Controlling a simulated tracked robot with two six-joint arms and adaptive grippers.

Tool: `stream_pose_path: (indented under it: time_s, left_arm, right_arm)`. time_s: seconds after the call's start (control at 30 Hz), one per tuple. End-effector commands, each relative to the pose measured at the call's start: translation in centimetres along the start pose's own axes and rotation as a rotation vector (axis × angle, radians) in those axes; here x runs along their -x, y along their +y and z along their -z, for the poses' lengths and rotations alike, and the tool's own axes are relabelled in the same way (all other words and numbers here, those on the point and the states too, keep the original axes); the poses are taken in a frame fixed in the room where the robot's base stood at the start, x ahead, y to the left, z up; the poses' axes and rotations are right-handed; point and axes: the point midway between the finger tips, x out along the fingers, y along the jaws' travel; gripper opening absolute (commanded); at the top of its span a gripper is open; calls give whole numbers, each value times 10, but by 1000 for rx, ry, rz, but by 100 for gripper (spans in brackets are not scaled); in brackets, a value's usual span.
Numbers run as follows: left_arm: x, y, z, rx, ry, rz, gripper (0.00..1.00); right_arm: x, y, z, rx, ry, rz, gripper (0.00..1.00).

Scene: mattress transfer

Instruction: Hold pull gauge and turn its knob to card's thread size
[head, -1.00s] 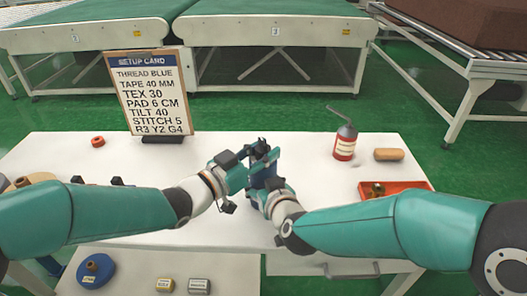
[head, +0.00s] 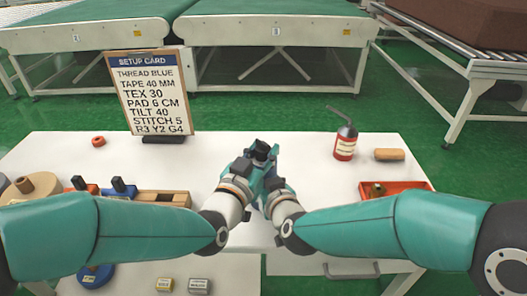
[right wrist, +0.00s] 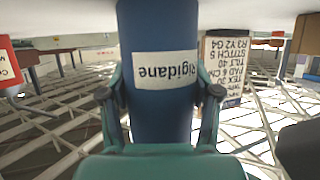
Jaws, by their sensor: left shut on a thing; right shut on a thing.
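The setup card (head: 150,92) stands upright at the back left of the table. It reads THREAD BLUE, TAPE 40 MM, TEX 30, PAD 6 CM, TILT 40, STITCH 5, R3 Y2 G4. The pull gauge is a dark blue cylinder (right wrist: 155,115) with a white label, which reads Rigidane upside down in the right wrist view. My right gripper (right wrist: 160,100) is shut around this body. In the head view, my left gripper (head: 252,166) is shut at the gauge's dark top (head: 261,150), which looks like the knob. The fingers hide most of the gauge and any scale.
A red oil can (head: 345,143), a tan roll (head: 389,154) and an orange tray (head: 396,187) are at the right. A red ring (head: 98,141) lies at the back left. A wooden block (head: 163,197) and black-handled pieces sit near my left arm. The table's middle is clear.

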Motion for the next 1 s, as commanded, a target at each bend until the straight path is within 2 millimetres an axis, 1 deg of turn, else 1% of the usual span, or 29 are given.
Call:
stream_pose_path:
  time_s: [0.03, 0.17, 0.2, 0.27, 0.3, 0.33, 0.63, 0.73, 0.87, 1.0]
  left_arm:
    - [-1, -1, 4, -1, 10, 1, 0]
    - [-1, -1, 4, -1, 10, 1, 0]
    - [-1, -1, 4, -1, 10, 1, 39]
    - [-1, -1, 4, -1, 10, 1, 49]
    - [-1, -1, 4, -1, 10, 1, 56]
    - [-1, -1, 4, -1, 10, 1, 60]
    - [0, -1, 2, -1, 5, 0, 60]
    - [4, 0, 2, -1, 4, 0, 60]
    - [18, -1, 2, 0, 3, 0, 60]
    - [41, -1, 1, 0, 4, 0, 60]
  right_arm:
    - [0, -2, -2, 7, -4, 5, 0]
    - [0, -2, -2, 7, -4, 5, 0]
    - [0, -2, -2, 6, -4, 4, 0]
    - [0, -2, -2, 5, -4, 4, 0]
    - [0, -1, -2, 4, -4, 3, 0]
    - [0, -1, -2, 4, -4, 3, 0]
    - [0, 0, 0, 1, 0, 0, 0]
    - [0, 0, 0, 1, 1, 0, 0]
    - [0, 0, 1, 1, 2, -1, 0]
    - [0, 0, 1, 0, 3, -1, 0]
